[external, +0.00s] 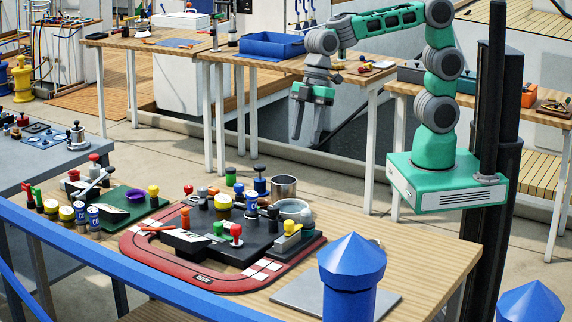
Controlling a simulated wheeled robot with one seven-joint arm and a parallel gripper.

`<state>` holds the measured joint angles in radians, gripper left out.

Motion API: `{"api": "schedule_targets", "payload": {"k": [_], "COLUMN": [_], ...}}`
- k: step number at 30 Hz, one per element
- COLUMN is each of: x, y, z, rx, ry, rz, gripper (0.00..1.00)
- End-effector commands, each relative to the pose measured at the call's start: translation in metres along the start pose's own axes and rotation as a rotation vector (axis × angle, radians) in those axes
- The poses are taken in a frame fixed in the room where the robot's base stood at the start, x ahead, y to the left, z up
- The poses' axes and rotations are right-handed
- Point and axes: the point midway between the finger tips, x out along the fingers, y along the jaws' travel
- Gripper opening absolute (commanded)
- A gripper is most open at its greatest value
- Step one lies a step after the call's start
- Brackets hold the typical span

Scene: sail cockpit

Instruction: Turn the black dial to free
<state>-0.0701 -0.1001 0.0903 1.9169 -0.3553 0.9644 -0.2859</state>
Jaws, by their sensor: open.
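My gripper (308,138) hangs from the green and grey arm, fingers pointing down, open and empty. In the picture it is above and to the right of the board cluster on the near wooden table, apart from everything there. I cannot pick out the black dial or its markings with certainty at this size. Black-topped knobs show on the near table: one on a blue body (260,182) at the back and one (272,212) near the dark board (262,246). The dark board carries several coloured knobs and levers.
A red track-like mat (133,250) surrounds the dark board. A green board (125,212) stands left, a metal cup (284,187) behind, and a grey plate (300,299) at right front. A blue rail (110,264) and blue post (350,275) stand in front. The table's right end is bare.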

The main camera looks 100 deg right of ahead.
Motion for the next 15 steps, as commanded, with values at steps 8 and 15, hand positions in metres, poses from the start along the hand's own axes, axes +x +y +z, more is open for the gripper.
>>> {"api": "schedule_targets", "payload": {"k": [8,15], "x": [0.068,0.103], "y": [-0.012,-0.023], "z": [-0.129,-0.151], "rx": [-0.636,-0.850], "ry": [0.035,0.064], "rz": [-0.220,-0.283], "gripper": [0.48,0.48]}}
